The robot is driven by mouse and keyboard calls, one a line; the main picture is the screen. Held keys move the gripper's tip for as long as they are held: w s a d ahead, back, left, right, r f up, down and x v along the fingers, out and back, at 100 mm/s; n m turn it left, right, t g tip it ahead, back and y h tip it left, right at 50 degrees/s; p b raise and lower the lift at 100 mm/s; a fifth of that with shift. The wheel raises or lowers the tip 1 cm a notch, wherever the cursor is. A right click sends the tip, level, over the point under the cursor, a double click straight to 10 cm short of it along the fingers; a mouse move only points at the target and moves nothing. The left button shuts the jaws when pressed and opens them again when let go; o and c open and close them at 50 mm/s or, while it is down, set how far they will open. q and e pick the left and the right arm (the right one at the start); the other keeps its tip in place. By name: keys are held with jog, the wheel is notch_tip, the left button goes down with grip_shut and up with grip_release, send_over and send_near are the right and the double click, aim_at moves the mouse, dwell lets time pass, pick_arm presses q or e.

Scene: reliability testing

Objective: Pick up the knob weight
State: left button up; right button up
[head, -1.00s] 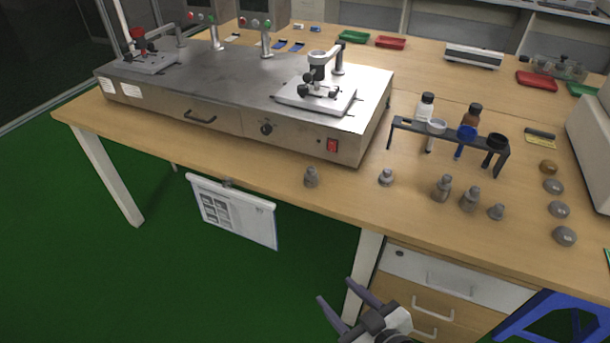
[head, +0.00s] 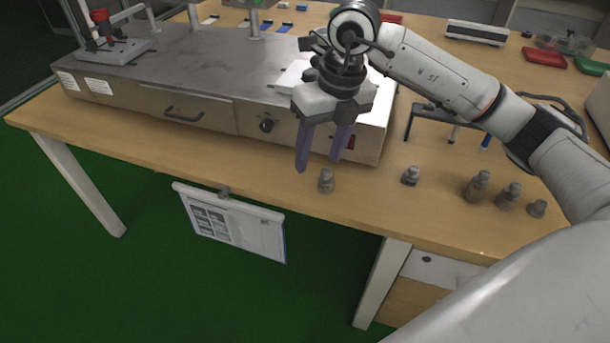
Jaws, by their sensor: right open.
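Several grey knob weights stand upright along the front of the wooden table. The leftmost knob weight (head: 326,181) stands alone near the front edge. Another small one (head: 410,176) is to its right, then a taller one (head: 477,186), one beside it (head: 508,195) and a small one (head: 537,208). My right gripper (head: 321,166) is open and empty, fingers pointing down. Its fingertips appear just above and slightly left of the leftmost weight, apart from it. My left gripper is not in view.
A metal test machine (head: 190,115) with a drawer stands behind the gripper. A tool rack (head: 425,108) is partly hidden by my right arm. A clipboard (head: 230,222) hangs at the table's front edge. The table (head: 240,172) is bare left of the weights.

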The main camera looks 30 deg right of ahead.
aim_at(326, 170)
jog(key=shift+m+h, duration=0.3)
jog(key=shift+h, duration=0.4)
jog(key=d+f, duration=0.1)
jog(key=f, duration=0.2)
jog(key=w+d+f, duration=0.1)
jog(key=f, duration=0.2)
jog(key=w+d+f, duration=0.1)
jog(key=f, duration=0.1)
jog(key=shift+w+d+f, duration=0.15)
jog(key=shift+d+f, duration=0.05)
jog(key=shift+f, duration=0.2)
grip_shut()
